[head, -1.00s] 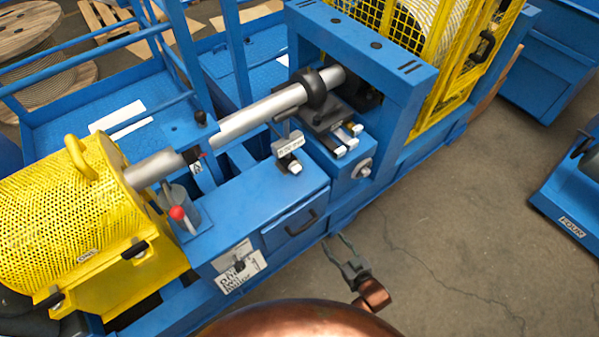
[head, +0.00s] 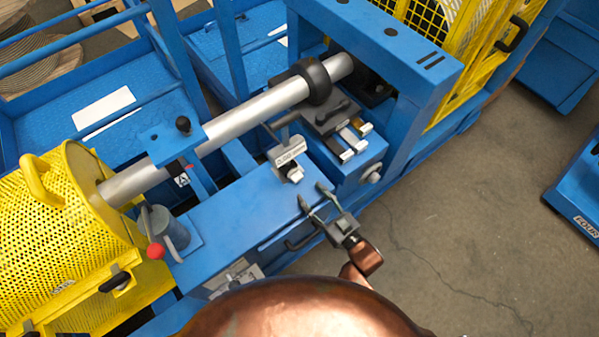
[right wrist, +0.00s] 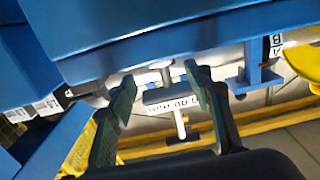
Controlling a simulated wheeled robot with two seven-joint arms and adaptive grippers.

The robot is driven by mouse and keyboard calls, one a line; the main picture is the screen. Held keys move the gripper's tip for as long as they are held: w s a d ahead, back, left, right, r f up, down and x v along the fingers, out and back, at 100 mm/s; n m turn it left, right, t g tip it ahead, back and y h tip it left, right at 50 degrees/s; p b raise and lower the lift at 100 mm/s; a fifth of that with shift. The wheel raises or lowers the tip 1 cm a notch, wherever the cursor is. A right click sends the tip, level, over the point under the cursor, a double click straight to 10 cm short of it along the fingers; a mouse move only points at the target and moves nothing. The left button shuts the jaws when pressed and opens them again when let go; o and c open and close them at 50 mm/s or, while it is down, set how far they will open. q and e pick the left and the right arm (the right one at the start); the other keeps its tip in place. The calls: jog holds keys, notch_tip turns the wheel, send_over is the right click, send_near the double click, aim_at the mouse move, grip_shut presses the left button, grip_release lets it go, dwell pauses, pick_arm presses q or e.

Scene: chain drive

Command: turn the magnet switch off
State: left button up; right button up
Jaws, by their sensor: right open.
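My right gripper (head: 313,194) is open and empty, with its two thin fingers spread over the front edge of the blue bench (head: 235,215). Just beyond the fingertips stands a small labelled block (head: 288,157) with a dark bar handle and a pale knob. In the right wrist view this block (right wrist: 170,107) shows between and beyond the two dark fingers (right wrist: 160,78), apart from them. Its label is too blurred to read, and I cannot tell for certain that it is the magnet switch. My left gripper is out of view.
A silver shaft (head: 230,122) runs behind the block into a black bearing (head: 315,82). A red-knobbed lever (head: 155,251) stands to the left, beside a yellow mesh guard (head: 50,235). A drawer handle (head: 300,242) juts from the bench front. Open floor (head: 450,240) lies at right.

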aim_at(299, 180)
jog(key=b+x, duration=0.1)
jog(key=x, duration=0.4)
jog(key=shift+w+f, duration=0.1)
jog(key=shift+w, duration=0.05)
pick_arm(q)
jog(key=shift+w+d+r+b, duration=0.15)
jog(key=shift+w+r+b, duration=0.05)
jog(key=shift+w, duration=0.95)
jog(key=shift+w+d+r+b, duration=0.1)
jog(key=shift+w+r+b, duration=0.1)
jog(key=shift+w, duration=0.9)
pick_arm(e)
jog(key=shift+x, duration=0.8)
jog(key=c, duration=1.1)
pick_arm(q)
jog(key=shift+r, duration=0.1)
pick_arm(e)
jog(key=shift+c, duration=0.2)
